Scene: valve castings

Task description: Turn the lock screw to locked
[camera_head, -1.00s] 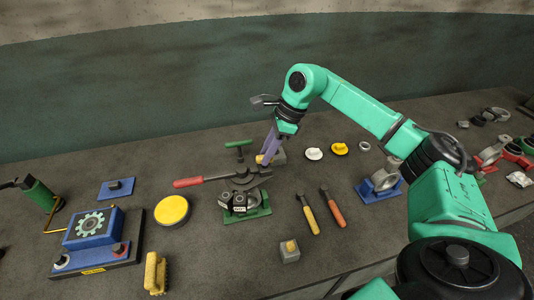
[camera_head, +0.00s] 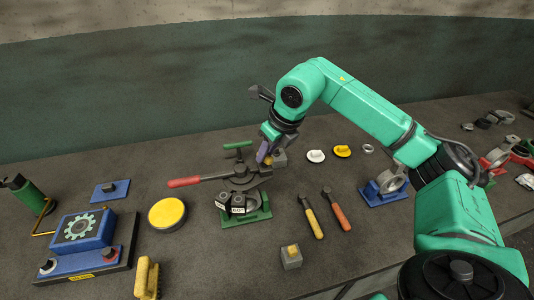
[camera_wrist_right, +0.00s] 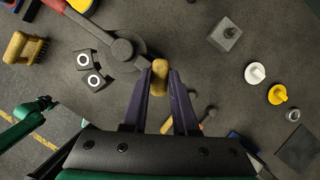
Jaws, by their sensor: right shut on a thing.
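A tan, oval knob (camera_wrist_right: 161,80), which looks like the lock screw, sits between the purple fingertips of my right gripper (camera_wrist_right: 160,84) in the wrist view. My right gripper (camera_head: 264,153) is shut on it, beside the right end of the red-handled lever (camera_head: 215,178) in the head view. The lever's grey round hub (camera_wrist_right: 126,45) shows just left of the knob in the wrist view. Below the lever stands a green-based fixture (camera_head: 262,214) with two black blocks (camera_head: 237,203). What the knob rests on is hidden. My left gripper is out of view.
A grey block (camera_head: 280,158) stands behind the gripper. A white disc (camera_head: 316,156) and a yellow one (camera_head: 342,151) lie right of it. Two hammers (camera_head: 322,212), a yellow tin (camera_head: 167,213) and a green T-handle (camera_head: 238,147) lie nearby. Bare bench lies in front of the fixture.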

